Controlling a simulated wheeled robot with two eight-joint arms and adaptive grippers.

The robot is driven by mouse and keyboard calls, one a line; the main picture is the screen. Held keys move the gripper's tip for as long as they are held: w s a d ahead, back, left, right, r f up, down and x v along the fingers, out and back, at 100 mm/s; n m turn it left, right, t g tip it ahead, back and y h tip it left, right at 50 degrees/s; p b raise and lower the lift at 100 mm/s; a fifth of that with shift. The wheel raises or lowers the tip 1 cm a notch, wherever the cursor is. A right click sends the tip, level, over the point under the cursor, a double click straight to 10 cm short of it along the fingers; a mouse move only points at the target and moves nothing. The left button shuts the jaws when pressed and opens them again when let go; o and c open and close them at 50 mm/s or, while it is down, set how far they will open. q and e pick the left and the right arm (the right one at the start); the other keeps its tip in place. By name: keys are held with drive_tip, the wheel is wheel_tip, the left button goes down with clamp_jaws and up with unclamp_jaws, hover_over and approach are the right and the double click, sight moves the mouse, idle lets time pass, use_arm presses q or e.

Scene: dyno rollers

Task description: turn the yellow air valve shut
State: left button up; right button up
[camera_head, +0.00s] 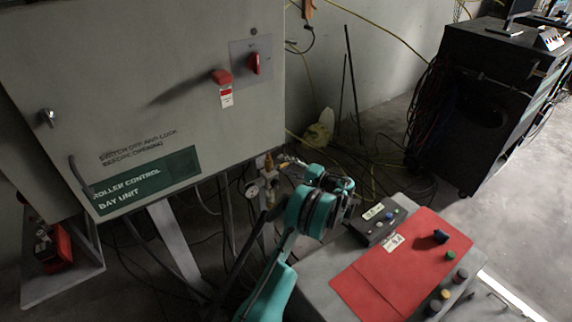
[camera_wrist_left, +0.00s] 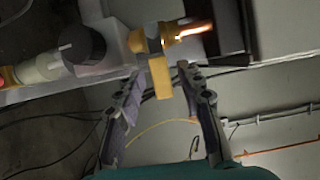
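The yellow air valve handle (camera_wrist_left: 160,78) is a short flat bar in the left wrist view. It hangs from a brass valve body on the air pipe. My left gripper (camera_wrist_left: 161,72) is open, with one finger on each side of the handle. Gaps show between the handle and both fingers, so it is not gripped. In the head view my teal left arm (camera_head: 312,212) reaches the brass fittings (camera_head: 265,166) below the control cabinet, where the handle is too small to make out clearly. My right gripper is in neither view.
The grey roller control cabinet (camera_head: 140,90) with red switches stands above left. A pressure gauge (camera_head: 252,190) sits beside the fittings. A red-topped control desk (camera_head: 395,270) is close to the right of my arm. Loose cables lie on the floor behind.

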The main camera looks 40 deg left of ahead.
use_arm(q)
drive_tip(key=w+d, duration=0.1)
drive_tip(key=d, duration=1)
drive_tip(key=shift+w+d, duration=0.35)
drive_tip(key=shift+d, duration=0.05)
drive_tip(key=s+d+r+m+t+h, duration=0.2)
drive_tip(key=s+d+r+t+h, duration=0.35)
drive_tip(key=s+r+h, duration=0.5)
drive_tip(key=s+d+t+h, duration=0.3)
drive_tip(key=s+d+h, duration=0.4)
drive_tip(key=s+d, duration=1.2)
drive_tip(key=shift+s+d+f+n, duration=0.15)
drive_tip(key=shift+s+f+n, duration=0.3)
drive_tip(key=shift+s, duration=0.6)
